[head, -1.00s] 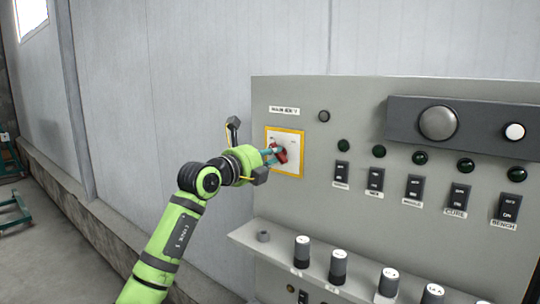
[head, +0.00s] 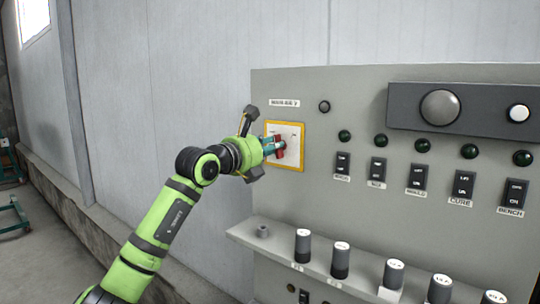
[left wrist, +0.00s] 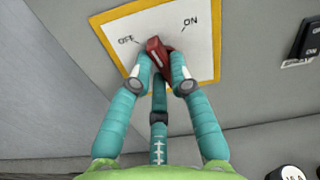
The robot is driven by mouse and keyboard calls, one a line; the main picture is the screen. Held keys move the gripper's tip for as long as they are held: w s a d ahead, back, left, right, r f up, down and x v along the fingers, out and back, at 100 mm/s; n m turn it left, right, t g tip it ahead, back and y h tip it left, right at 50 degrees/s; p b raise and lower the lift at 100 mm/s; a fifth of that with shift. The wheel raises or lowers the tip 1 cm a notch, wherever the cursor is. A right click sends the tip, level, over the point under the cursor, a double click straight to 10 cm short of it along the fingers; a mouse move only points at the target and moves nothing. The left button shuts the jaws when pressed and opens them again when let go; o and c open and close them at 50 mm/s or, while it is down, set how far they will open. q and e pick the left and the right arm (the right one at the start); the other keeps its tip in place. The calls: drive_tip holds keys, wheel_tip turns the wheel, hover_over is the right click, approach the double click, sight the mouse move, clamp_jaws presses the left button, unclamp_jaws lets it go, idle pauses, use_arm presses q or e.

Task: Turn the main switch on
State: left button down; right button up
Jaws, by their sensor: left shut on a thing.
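The main switch is a red rotary knob (head: 280,147) on a white plate with a yellow border (head: 296,163), at the upper left of the grey panel. My left gripper (head: 274,146) is shut on the knob, its teal fingers on either side of it. In the left wrist view the red knob (left wrist: 155,48) sits between the fingertips (left wrist: 168,80). Its far end lies between the printed OFF and ON marks, with OFF to its left and ON to its upper right. The fingers hide part of the knob. My right gripper is not in view.
To the right are a row of black rocker switches (head: 416,178) with dark green lamps above them. A shelf (head: 270,243) with several dark, white-topped knobs juts out below. A grey wall (head: 180,70) stands behind; the space left of the panel is free.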

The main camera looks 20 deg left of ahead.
use_arm(q)
drive_tip(key=m+b, duration=0.1)
drive_tip(key=m, duration=0.2)
drive_tip(key=m+b, duration=0.1)
drive_tip(key=m, duration=0.3)
drive_tip(key=m+b, duration=0.1)
drive_tip(key=m, duration=0.3)
drive_tip(key=shift+s+d+r+b, duration=0.1)
drive_tip(key=shift+d+r+b, duration=0.15)
drive_tip(key=shift+r+b, duration=0.1)
idle(0.4)
drive_tip(key=c, duration=1.1)
unclamp_jaws()
drive_tip(key=shift+c, duration=0.2)
drive_tip(key=shift+f, duration=0.1)
drive_tip(key=v, duration=1.2)
